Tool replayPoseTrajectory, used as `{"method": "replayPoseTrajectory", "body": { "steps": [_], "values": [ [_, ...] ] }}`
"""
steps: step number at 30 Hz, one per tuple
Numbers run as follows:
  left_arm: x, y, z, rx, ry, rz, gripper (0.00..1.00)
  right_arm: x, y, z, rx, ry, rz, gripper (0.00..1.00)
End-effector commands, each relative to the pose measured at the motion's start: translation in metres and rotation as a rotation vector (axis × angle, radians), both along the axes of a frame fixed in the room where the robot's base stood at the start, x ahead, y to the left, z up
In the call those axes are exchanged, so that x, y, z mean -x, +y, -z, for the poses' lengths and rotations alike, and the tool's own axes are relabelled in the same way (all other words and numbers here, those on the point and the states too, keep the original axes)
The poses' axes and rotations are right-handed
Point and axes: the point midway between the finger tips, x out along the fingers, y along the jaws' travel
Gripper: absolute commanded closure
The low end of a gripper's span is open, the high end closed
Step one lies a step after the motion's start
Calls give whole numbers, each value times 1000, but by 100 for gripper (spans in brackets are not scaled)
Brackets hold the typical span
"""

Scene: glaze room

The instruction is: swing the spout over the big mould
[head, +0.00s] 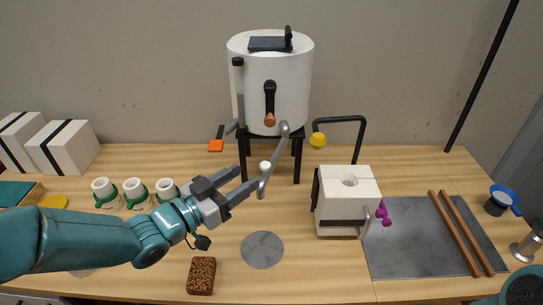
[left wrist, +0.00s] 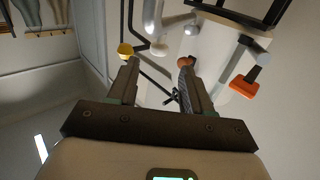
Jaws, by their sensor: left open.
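The white tank (head: 270,85) stands on a black stand at the back. Its grey bent spout (head: 274,155) hangs in front of the stand, with a small white knob (head: 265,167) at its lower part. The spout looks to be left of the big mould (head: 347,205), a white block with a hole in its top and a dark band. My left gripper (head: 241,185) is open, its fingers pointing at the spout's lower end; contact cannot be told. The open fingers (left wrist: 157,82) also show in the left wrist view. My right gripper is out of view.
Several small white cups (head: 104,189) with green bands stand left, near my left arm. A brown sponge (head: 201,276) and a round grey disc (head: 262,249) lie in front. A grey slab (head: 411,240) with two wooden rods lies right. A yellow-ended black bracket (head: 362,137) stands behind the mould.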

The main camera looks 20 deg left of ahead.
Motion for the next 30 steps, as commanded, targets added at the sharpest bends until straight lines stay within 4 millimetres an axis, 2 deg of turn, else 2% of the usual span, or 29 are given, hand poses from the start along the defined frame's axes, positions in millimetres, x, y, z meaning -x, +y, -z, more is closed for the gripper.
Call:
{"method": "replayPoseTrajectory", "body": {
  "steps": [1,6,12,18,24,25,29,30],
  "values": [
    [-10,-9,-1,0,1,7,50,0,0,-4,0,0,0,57],
    [-46,-27,-2,0,2,5,50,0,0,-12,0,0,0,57],
    [-74,-42,-1,0,1,3,50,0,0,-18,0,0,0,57],
    [-85,-46,0,-1,0,1,50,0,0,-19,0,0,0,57],
    [-85,-46,0,0,0,0,50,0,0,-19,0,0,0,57],
    [-85,-46,0,0,0,0,53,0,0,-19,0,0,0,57],
    [-85,-46,0,0,0,0,96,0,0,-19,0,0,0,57],
    [-85,-46,0,0,0,0,100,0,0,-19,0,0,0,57]
  ]
}}
